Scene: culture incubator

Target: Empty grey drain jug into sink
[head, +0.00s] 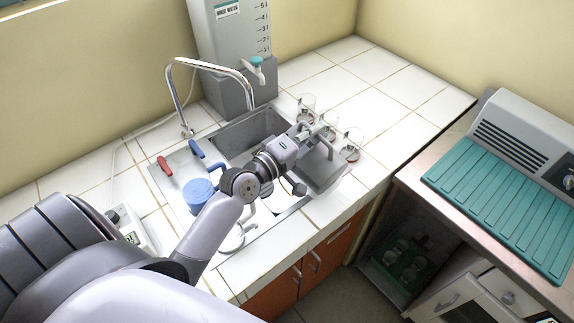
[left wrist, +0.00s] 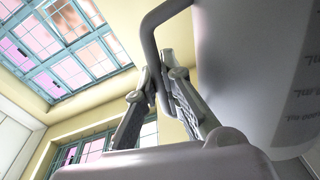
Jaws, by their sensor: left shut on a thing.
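The grey drain jug (head: 322,172) hangs at the right side of the sink (head: 243,133), partly over the basin and its right rim. It looks tilted; its inside and any liquid in it are hidden. My left gripper (head: 318,134) is shut on the jug's handle. In the left wrist view the grey handle (left wrist: 150,30) passes between the fingers of my left gripper (left wrist: 168,95), and the pale jug body (left wrist: 245,70) with faint scale marks fills the right side. My right gripper is not in view.
A chrome tap (head: 205,64) arches over the sink. A large grey labelled tank (head: 228,40) with a teal-handled spigot stands behind. Small glass vessels (head: 352,143) stand close to the jug. Tiles at back right are clear.

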